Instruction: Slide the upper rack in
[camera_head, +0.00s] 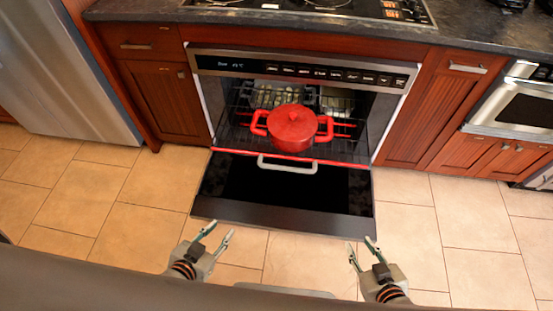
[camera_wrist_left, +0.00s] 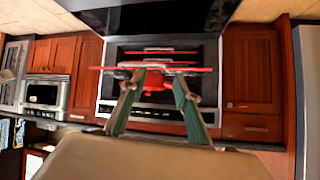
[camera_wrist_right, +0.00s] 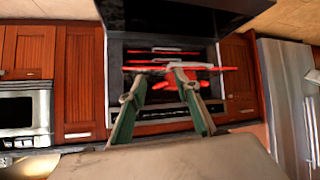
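The upper rack is a wire rack with a red front bar (camera_head: 345,163). It sticks out of the open oven (camera_head: 205,62), above the lowered door (camera_head: 285,215). A red lidded pot (camera_head: 293,128) with two side handles stands on it. The red front bar also shows in the left wrist view (camera_wrist_left: 200,69) and the right wrist view (camera_wrist_right: 228,69). My left gripper (camera_head: 218,232) is open and empty, short of the door's front edge at the left. My right gripper (camera_head: 360,247) is open and empty near the door's right front corner. Neither touches the rack.
A pale handle (camera_head: 288,167) lies just in front of the red bar; I cannot tell what it is fixed to. Further racks show inside the oven. Wooden cabinets (camera_head: 165,100) flank the oven. The tiled floor (camera_head: 450,220) is clear on both sides.

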